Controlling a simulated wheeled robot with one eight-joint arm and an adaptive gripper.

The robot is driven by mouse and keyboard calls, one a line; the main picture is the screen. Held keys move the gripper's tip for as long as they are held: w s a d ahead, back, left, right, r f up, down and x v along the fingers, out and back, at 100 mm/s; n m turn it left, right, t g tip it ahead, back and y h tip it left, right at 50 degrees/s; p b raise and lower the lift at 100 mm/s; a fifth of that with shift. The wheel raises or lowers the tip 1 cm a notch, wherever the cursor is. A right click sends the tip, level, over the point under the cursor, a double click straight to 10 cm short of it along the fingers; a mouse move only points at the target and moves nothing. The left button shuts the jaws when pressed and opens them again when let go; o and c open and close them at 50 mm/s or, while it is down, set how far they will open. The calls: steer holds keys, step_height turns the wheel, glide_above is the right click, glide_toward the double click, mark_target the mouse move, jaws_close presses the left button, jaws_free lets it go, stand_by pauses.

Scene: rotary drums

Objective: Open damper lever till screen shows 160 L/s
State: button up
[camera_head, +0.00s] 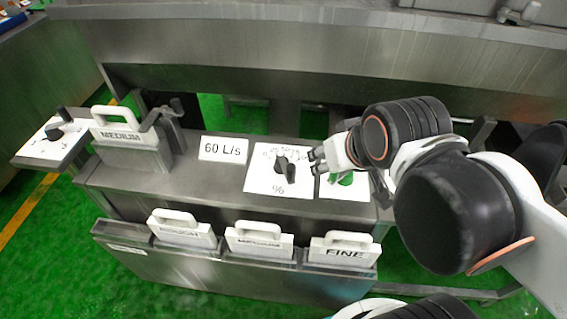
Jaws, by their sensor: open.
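The screen (222,149) is a white plate reading "60 L/s" on the grey bench. Right of it is a white dial plate marked "%" (277,187), with a black lever (287,168) on it, likely the damper lever. The lever stands roughly upright in the picture, tilted slightly. My gripper (316,161) is open and empty, just right of the lever, with a small gap visible between them. The gripper and my arm partly hide another white plate (345,189) with a green part on it.
A "MEDIUM" handled block (122,136) stands in a clamp at the left. Another black knob (54,133) sits on a side plate. Several white handled blocks, one marked "FINE" (344,253), stand in a front rack. A large metal drum (300,45) spans the back.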

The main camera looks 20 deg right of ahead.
stand_by(0.4)
steer(key=g+p, duration=0.5)
steer(key=g, duration=0.2)
glide_above(291, 166)
step_height(291, 166, down, 6)
step_height(291, 166, down, 14)
steer(key=b, duration=0.4)
steer(key=shift+w+r, duration=0.1)
steer(key=shift+r, duration=0.15)
jaws_close()
